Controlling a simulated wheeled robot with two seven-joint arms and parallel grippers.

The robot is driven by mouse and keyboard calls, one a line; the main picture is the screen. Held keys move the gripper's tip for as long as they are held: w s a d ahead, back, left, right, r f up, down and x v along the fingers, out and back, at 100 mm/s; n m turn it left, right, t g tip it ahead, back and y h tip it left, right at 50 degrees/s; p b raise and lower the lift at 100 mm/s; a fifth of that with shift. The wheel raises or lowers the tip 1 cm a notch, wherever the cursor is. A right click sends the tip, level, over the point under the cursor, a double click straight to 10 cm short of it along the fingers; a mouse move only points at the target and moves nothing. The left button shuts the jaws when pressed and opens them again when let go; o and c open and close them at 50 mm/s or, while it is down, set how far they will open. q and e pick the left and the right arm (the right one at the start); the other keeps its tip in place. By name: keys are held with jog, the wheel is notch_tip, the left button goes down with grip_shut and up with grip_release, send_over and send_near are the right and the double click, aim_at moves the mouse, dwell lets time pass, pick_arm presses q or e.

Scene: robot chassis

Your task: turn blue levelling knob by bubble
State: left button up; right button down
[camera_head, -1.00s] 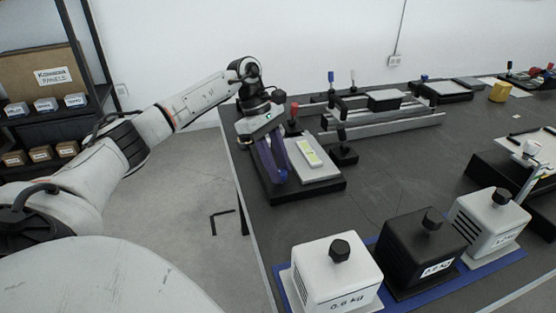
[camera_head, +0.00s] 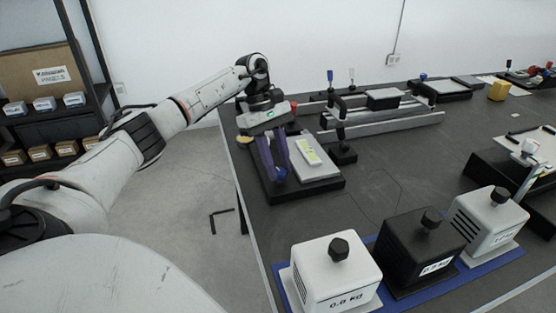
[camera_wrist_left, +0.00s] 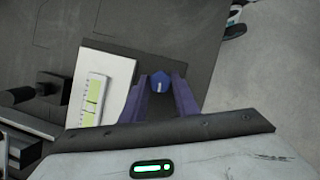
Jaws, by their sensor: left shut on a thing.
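The blue levelling knob (camera_wrist_left: 160,82) sits between the purple fingers of my left gripper (camera_wrist_left: 159,90) in the left wrist view, with a small white mark on its top. In the head view my left gripper (camera_head: 278,176) reaches down over the front left of the black levelling base, and the knob (camera_head: 279,177) shows low between the fingertips. The gripper is shut on the knob. The yellow-green bubble level (camera_head: 311,151) lies on the pale plate (camera_head: 322,171) just right of the fingers; it also shows in the left wrist view (camera_wrist_left: 94,98). The bubble itself is too small to read. My right gripper is out of view.
A red knob (camera_head: 294,108) stands behind the gripper. A black-handled post (camera_head: 341,133) and grey rails (camera_head: 395,125) lie to the right. White (camera_head: 332,278) and black (camera_head: 417,245) weight blocks stand on a blue mat in front. The table's left edge is close.

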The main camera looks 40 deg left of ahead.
pick_arm(q)
jog(key=o, duration=1.1)
jog(key=shift+c, duration=0.2)
jog(key=v, duration=1)
jog(key=shift+r, duration=0.2)
